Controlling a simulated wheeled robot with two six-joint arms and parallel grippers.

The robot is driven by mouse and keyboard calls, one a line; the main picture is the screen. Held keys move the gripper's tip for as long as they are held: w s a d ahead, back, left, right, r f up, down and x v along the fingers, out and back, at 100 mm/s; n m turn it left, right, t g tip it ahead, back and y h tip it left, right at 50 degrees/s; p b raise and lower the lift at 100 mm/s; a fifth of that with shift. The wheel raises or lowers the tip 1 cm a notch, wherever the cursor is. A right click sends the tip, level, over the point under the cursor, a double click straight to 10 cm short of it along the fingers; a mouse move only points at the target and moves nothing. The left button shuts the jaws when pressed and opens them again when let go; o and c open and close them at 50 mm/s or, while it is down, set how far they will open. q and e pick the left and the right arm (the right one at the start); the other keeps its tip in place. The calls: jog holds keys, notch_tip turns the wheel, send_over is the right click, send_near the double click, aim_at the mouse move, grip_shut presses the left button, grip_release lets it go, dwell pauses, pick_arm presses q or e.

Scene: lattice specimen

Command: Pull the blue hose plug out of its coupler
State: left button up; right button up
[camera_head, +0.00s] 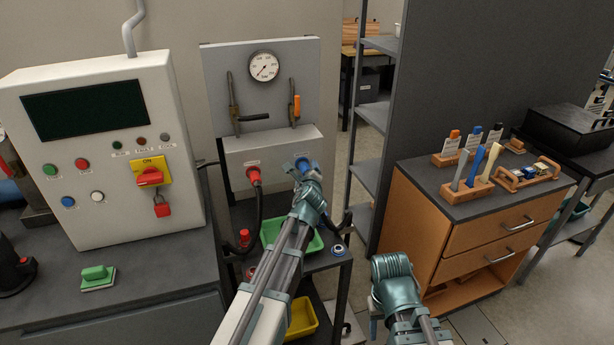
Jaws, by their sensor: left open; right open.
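The blue hose plug (303,164) sits in its coupler on the grey panel, to the right of a red hose plug (254,176). My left gripper (306,176) is right in front of the blue plug and hides its lower part. It is open; I cannot tell whether its fingers touch the plug or stand around it. The blue plug's hose is mostly hidden behind my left arm. My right gripper (374,322) is open and empty, low in front of the wooden cabinet and away from the panel.
A control box (110,150) with buttons stands at left. A gauge (263,66) and valve levers are above the plugs. A green tray (310,244) is on the shelf below. A wooden cabinet (470,230) with tools on top stands at right.

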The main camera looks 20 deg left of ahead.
pick_arm(q)
grip_shut()
dwell(0.8)
